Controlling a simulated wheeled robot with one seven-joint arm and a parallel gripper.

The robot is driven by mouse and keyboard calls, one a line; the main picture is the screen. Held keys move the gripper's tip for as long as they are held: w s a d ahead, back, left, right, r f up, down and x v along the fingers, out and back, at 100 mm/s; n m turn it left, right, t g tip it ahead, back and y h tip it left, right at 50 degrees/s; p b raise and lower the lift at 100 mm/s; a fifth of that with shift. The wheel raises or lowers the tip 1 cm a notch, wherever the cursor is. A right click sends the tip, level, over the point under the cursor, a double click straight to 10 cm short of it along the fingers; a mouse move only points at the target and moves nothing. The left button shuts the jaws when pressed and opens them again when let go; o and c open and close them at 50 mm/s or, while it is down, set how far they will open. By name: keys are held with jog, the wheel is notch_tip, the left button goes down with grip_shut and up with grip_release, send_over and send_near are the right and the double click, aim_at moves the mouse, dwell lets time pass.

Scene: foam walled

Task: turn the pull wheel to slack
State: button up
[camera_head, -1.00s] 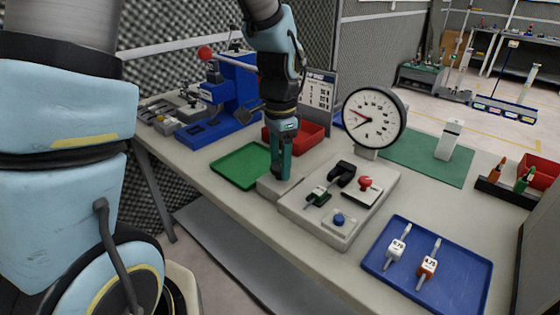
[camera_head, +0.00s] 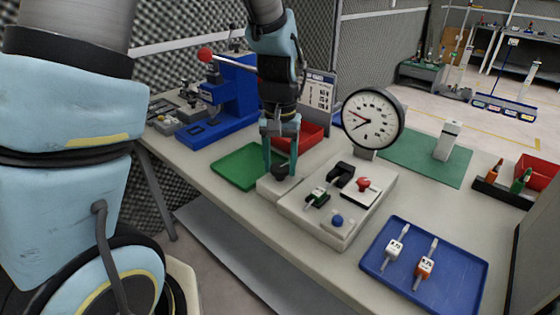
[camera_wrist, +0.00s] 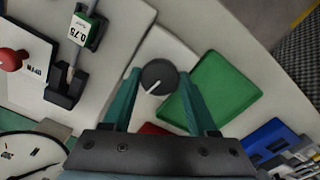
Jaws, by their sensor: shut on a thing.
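The pull wheel (camera_head: 281,173) is a dark round knob on a pale block at the left end of the tester. In the wrist view the wheel (camera_wrist: 160,72) shows from above, with a white pointer line running from its middle toward the lower left. My gripper (camera_head: 281,167) points straight down over it. Its two teal fingers stand on opposite sides of the wheel and are shut on it, as the wrist view (camera_wrist: 158,80) also shows. The round dial gauge (camera_head: 372,119) stands behind, its needle pointing left. A black clamp (camera_head: 341,172) holds a tagged specimen (camera_head: 317,197).
A red knob (camera_head: 363,184) and a blue button (camera_head: 337,220) sit on the tester's top. A green tray (camera_head: 238,167) and a red bin (camera_head: 310,136) lie close by. A blue tray (camera_head: 455,281) with tagged pieces is at front right. A blue press (camera_head: 232,92) stands at back left.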

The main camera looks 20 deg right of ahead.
aim_at(280, 167)
jog(key=shift+n, duration=1)
jog(key=o, duration=1.4)
jog(key=shift+c, duration=0.2)
notch_tip(280, 167, up, 11)
jog(key=b, duration=0.1)
jog(key=shift+f, duration=0.1)
